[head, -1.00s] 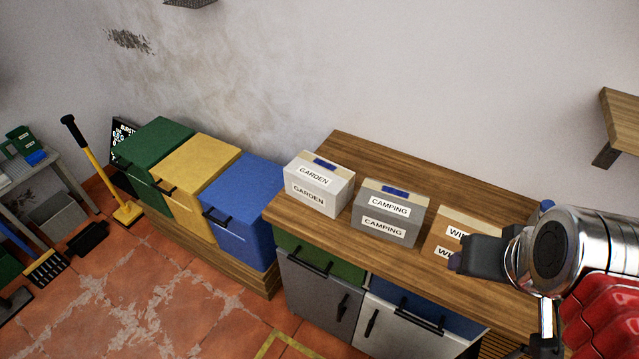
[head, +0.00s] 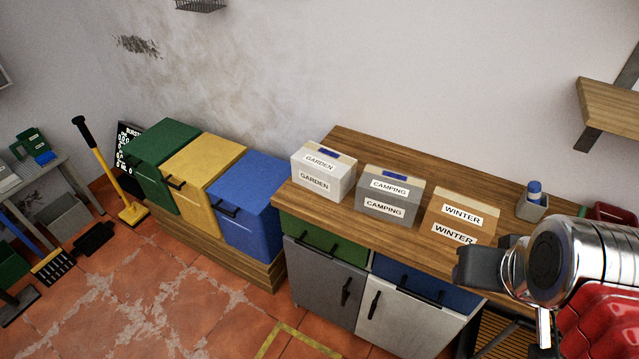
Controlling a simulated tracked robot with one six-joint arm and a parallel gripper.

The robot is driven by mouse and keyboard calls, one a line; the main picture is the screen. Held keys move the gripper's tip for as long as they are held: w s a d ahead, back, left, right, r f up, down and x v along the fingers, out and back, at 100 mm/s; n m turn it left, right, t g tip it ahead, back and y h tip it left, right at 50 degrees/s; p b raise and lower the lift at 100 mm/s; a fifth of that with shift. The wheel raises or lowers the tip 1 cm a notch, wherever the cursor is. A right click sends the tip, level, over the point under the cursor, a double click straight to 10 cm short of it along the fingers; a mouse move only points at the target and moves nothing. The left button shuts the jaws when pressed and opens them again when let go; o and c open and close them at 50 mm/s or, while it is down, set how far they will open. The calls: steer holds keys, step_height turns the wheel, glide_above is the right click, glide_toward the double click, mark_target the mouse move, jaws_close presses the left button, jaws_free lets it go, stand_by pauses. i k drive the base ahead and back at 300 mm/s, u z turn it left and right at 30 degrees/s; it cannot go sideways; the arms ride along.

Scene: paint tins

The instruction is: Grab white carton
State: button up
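The white carton (head: 323,173), labelled GARDEN, stands upright at the left end of the wooden worktop (head: 360,150) in the head view. A grey carton (head: 390,196) labelled CAMPING and a brown carton (head: 461,216) labelled WINTER stand to its right in a row. My gripper (head: 470,266) is at the lower right, in front of the worktop's edge and well to the right of the white carton, apart from it. Its fingers show only from the side, so I cannot tell whether they are open. I see nothing held in it.
Green (head: 158,155), yellow (head: 200,170) and blue (head: 247,205) bins stand left of the worktop. A small grey holder with a blue-capped bottle (head: 534,195) is at the worktop's right. A wooden shelf (head: 608,105) juts from the wall. Tiled floor lies in front.

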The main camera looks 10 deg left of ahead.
mark_target(330, 174)
steer(key=z, duration=0.1)
steer(key=k, duration=0.15)
steer(key=u, duration=1.3)
steer(key=i, duration=0.55)
steer(key=u, duration=0.65)
